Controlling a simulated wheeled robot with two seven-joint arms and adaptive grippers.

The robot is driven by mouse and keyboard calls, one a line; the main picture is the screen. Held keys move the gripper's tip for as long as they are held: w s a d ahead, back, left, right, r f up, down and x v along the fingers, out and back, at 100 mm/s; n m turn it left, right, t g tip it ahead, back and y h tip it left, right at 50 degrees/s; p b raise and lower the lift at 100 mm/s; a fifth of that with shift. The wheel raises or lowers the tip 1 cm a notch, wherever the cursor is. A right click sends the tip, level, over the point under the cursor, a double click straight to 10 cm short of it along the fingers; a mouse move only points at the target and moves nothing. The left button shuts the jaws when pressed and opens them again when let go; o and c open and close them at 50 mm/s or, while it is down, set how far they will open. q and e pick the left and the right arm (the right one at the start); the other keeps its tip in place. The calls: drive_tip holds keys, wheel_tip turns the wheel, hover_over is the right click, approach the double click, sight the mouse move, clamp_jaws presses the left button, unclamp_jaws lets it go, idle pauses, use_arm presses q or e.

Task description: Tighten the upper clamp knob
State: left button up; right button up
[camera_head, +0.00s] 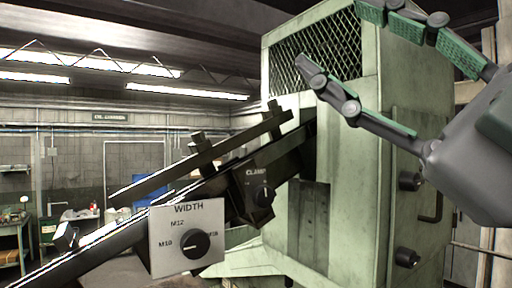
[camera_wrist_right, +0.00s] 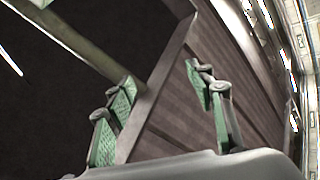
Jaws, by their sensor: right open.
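A dark box labelled CLAMP with a round black knob (camera_head: 262,194) is on the sloping black feed rail (camera_head: 130,230), left of the green machine (camera_head: 385,75). Two more black knobs are on the machine's right face, an upper one (camera_head: 410,181) and a lower one (camera_head: 407,257). Which knob is the upper clamp knob I cannot tell. My right gripper (camera_head: 333,34) is open and empty, in front of the machine's upper part, above all these knobs. The right wrist view also shows its spread green-padded fingers (camera_wrist_right: 160,75), with no knob in sight. My left gripper is out of view.
A white WIDTH plate (camera_head: 176,259) with a black dial (camera_head: 195,244) stands in front of the rail. A dark bar (camera_head: 205,158) with upright posts runs above the rail. A mesh window (camera_head: 320,52) and a handle (camera_head: 433,207) are on the machine.

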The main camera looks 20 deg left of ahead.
drive_tip(key=w+a+f+m+t+h, duration=0.1)
drive_tip(key=w+a+f+m+h, duration=0.2)
drive_tip(key=w+f+m+h, duration=0.5)
drive_tip(key=m+g+h, duration=0.1)
drive_tip(key=m+g, duration=0.1)
drive_tip(key=m, duration=0.4)
approach(267, 198)
drive_tip(key=a, duration=0.1)
drive_tip(key=p+x, duration=0.1)
drive_tip(key=x, duration=0.7)
drive_tip(key=shift+w+r, duration=0.1)
drive_tip(key=shift+w, duration=0.15)
drive_tip(key=m, duration=0.1)
drive_tip(key=m+b, duration=0.1)
drive_tip(key=shift+w+a+f+m+b, duration=0.25)
drive_tip(key=shift+a+f+m+b, duration=0.05)
drive_tip(key=shift+f+m+b, duration=0.1)
drive_tip(key=m, duration=0.1)
drive_tip(key=m+b, duration=0.2)
drive_tip(key=shift+s+d+r+m, duration=0.15)
drive_tip(key=shift+s+d+m, duration=0.1)
drive_tip(key=shift+m, duration=0.15)
drive_tip(key=shift+w+a+r+m+b, duration=0.2)
drive_tip(key=shift+m+b, duration=0.15)
drive_tip(key=shift+m, duration=0.25)
drive_tip(key=shift+s+d, duration=0.1)
drive_tip(key=shift+d, duration=0.15)
drive_tip(key=shift+c, duration=0.5)
